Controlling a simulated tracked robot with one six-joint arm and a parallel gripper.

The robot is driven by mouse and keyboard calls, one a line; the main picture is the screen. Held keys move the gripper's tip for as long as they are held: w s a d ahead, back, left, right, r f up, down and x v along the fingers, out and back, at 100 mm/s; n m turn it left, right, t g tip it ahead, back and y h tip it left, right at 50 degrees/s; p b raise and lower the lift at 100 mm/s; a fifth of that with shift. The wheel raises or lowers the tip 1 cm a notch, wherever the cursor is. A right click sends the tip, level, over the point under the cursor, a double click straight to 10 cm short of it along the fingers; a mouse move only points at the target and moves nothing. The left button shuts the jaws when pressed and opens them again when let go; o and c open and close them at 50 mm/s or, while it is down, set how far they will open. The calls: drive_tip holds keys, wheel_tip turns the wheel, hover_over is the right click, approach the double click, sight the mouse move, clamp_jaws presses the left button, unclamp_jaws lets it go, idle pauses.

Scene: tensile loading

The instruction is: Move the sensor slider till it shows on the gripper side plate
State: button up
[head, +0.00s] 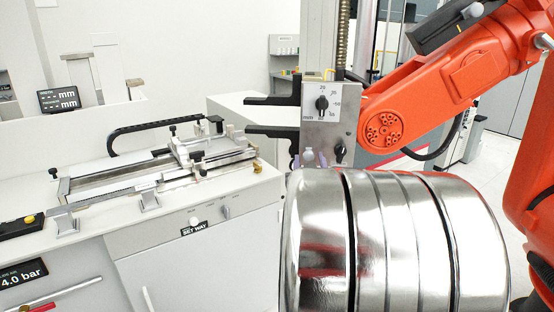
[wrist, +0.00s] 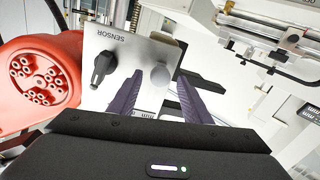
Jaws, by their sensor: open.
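The gripper side plate (head: 325,118) is a grey metal panel on the upright column, with a dial (head: 322,103) marked in mm. Low on it are a black knob (head: 340,150) and a rounded silver knob (head: 308,157). In the wrist view the plate (wrist: 158,48) carries the word SENSOR beside the black knob (wrist: 104,66). My gripper (wrist: 160,76) is open, its two purple fingers spread before the plate, with a grey rounded part between them. The black knob is outside the fingers. I cannot tell whether the fingers touch anything. In the head view the gripper is mostly hidden.
A large shiny ribbed cylinder (head: 400,240) fills the lower middle of the head view. A white bench (head: 190,235) with a metal slide fixture (head: 208,150) stands to the left. Two black bars (head: 270,100) stick out left from the column.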

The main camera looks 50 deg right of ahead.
drive_tip(key=shift+w+d, duration=0.45)
drive_tip(key=shift+d, duration=0.05)
clamp_jaws()
idle(0.3)
drive_tip(key=shift+r, duration=0.1)
